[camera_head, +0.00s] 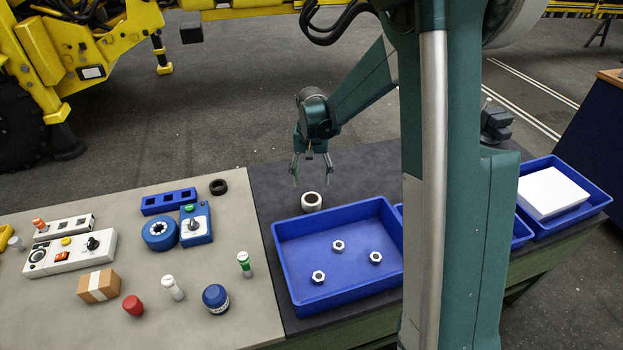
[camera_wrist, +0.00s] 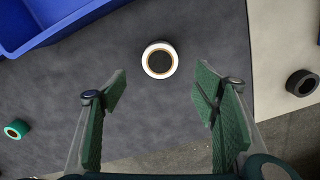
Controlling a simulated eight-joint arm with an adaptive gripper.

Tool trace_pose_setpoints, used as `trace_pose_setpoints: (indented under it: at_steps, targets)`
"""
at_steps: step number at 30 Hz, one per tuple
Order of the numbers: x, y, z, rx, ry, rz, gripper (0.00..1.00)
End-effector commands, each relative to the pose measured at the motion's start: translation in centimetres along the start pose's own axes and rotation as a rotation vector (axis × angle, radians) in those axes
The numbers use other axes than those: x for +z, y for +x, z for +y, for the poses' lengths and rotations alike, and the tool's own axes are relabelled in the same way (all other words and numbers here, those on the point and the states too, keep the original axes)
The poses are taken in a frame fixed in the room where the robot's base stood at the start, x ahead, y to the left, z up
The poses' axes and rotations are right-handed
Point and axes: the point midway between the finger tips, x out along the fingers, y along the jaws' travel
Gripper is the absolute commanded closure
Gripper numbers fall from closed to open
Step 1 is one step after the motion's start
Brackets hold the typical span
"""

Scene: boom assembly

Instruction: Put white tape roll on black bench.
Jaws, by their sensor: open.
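The white tape roll (camera_head: 311,201) lies on the black bench (camera_head: 272,195), just behind the blue tray. In the wrist view the white tape roll (camera_wrist: 160,59) lies flat on the dark surface, its round dark hole facing up. My gripper (camera_head: 311,180) is open and empty, above and slightly behind the roll. In the wrist view my gripper (camera_wrist: 163,80) has its two green-padded fingers spread wide, with the roll beyond the gap between the fingertips. The roll is apart from both fingers.
A blue tray (camera_head: 345,212) holding several nuts stands in front of the roll. A black tape roll (camera_head: 218,187) lies on the grey bench (camera_head: 155,245) to the left. A green roll (camera_wrist: 16,129) shows in the wrist view. Another blue tray (camera_head: 597,197) with a white block stands right.

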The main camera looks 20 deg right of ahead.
Motion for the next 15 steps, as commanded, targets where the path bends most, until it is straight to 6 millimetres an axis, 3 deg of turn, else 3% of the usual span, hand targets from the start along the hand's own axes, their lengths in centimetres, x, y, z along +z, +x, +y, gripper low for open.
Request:
trace_pose_setpoints:
  at_steps: [15]
  targets:
    - [0.26, -0.49, 0.06, -0.002, -0.004, 0.006, 0.4]
